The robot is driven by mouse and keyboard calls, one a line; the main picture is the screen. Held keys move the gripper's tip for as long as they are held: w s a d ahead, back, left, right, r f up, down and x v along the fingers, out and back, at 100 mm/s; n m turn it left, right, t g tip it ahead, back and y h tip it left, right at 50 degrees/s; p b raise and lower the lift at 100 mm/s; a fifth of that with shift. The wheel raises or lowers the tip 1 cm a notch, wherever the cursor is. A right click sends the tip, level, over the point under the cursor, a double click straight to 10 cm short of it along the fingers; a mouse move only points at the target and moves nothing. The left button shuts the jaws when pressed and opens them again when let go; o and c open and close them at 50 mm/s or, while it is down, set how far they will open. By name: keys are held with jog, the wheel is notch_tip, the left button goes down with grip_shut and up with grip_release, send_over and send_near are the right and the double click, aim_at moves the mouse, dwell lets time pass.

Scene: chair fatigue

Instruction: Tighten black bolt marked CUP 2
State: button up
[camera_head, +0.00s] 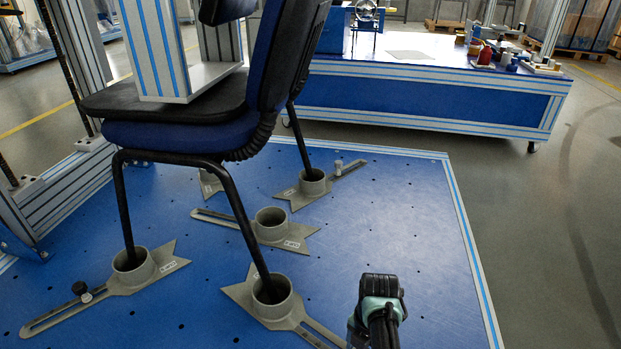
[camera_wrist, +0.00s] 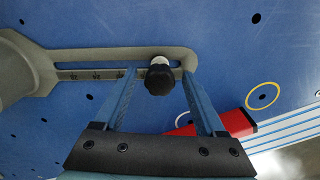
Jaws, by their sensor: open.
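In the wrist view a black knobbed bolt (camera_wrist: 160,80) sits in the slot of a grey slotted arm (camera_wrist: 110,55), near the slot's rounded end. A pale shank shows behind the knob. My gripper (camera_wrist: 158,73) is open, with one finger on each side of the knob; I cannot tell whether either touches it. In the head view my gripper (camera_head: 379,300) is low at the right, beside the front right cup (camera_head: 272,298), whose slotted arm runs towards it. This bolt is hidden there. The cup labels are too small to read.
The blue chair (camera_head: 170,138) stands with its legs in grey cups on the blue platform (camera_head: 400,220). Another black bolt (camera_head: 80,289) is at the front left cup. A red block (camera_wrist: 235,122) lies near the right finger. The platform's right side is mostly clear.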

dwell(0.3)
jog(key=n, duration=0.4)
dwell(0.3)
jog(key=shift+n+b, duration=0.4)
jog(key=shift+n, duration=0.5)
jog(key=shift+w+d+f+b, duration=0.1)
jog(key=shift+d+b, duration=0.05)
jog(key=shift+b, duration=0.25)
jog(key=shift+n+b, duration=0.6)
jog(key=shift+n, duration=0.1)
jog(key=shift+w+b, duration=0.1)
jog(key=shift+b, duration=0.75)
jog(key=shift+s+n+b, duration=0.2)
jog(key=shift+n+b, duration=0.4)
jog(key=shift+b, duration=0.15)
jog(key=shift+a, duration=0.2)
jog(key=shift+c, duration=0.3)
